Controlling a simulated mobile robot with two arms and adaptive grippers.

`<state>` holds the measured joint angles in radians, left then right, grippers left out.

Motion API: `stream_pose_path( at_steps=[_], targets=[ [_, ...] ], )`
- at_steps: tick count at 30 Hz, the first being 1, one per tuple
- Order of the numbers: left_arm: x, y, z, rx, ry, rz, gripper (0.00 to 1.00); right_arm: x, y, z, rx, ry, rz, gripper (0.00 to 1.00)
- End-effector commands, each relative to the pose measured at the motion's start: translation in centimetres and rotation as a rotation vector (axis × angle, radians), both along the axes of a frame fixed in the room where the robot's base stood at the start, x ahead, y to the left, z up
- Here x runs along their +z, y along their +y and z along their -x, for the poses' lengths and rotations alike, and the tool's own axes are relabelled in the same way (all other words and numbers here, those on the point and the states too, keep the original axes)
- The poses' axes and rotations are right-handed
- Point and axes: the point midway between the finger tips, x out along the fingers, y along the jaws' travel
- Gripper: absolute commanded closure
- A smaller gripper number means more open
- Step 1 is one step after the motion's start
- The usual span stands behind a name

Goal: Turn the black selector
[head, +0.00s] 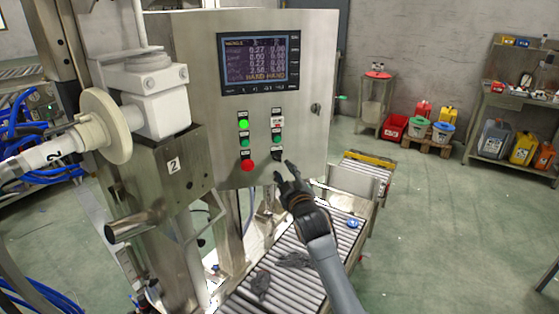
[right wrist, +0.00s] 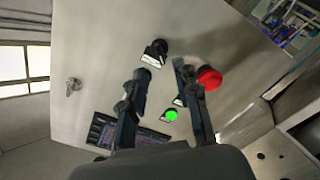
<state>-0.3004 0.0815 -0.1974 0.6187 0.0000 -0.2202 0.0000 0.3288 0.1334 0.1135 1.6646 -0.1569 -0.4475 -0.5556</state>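The black selector (head: 277,154) is at the lower right of the button group on the steel control panel (head: 214,110). In the right wrist view, which shows the panel upside down, the black selector (right wrist: 158,47) lies just beyond my fingertips, with a pale label beside it. My right gripper (head: 283,171) is in front of the panel's lower edge, close below the selector. Its fingers are apart with nothing between them in the right wrist view (right wrist: 161,66). I cannot tell whether a finger touches the panel. My left gripper is not in view.
A red button (head: 247,165) sits left of the selector, with a lit green lamp (head: 243,124) above it. A display (head: 260,64) fills the panel's top. A roller conveyor (head: 285,270) runs below my right arm. A white valve unit (head: 153,95) stands left of the panel.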

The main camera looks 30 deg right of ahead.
Motion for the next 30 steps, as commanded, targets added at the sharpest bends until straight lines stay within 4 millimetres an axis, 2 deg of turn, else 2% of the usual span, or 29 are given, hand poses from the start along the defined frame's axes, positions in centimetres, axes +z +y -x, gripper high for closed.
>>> stream_pose_path(
  at_steps=[3, 10, 15, 24, 25, 29, 30],
  targets=[
    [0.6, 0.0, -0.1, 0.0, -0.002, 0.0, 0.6, 0.2, -0.5, -2.1, -0.001, 0.0, -0.001, 0.69],
    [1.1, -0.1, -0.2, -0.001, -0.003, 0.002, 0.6, 0.1, -1.0, -4.7, 0.0, 0.001, -0.001, 0.69],
    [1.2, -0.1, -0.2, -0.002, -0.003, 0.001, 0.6, 0.0, -1.2, -5.6, 0.001, 0.0, -0.001, 0.69],
    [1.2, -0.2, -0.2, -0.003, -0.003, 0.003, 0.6, -0.1, -1.2, -5.8, 0.001, 0.0, -0.001, 0.69],
    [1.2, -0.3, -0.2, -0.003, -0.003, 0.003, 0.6, -0.1, -1.2, -5.8, 0.001, 0.0, -0.001, 0.71],
    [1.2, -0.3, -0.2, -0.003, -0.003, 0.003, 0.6, -0.1, -1.2, -5.8, 0.001, 0.0, -0.001, 0.97],
    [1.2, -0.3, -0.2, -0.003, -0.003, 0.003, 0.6, -0.1, -1.2, -5.8, 0.001, 0.0, -0.001, 1.0]
  ],
)
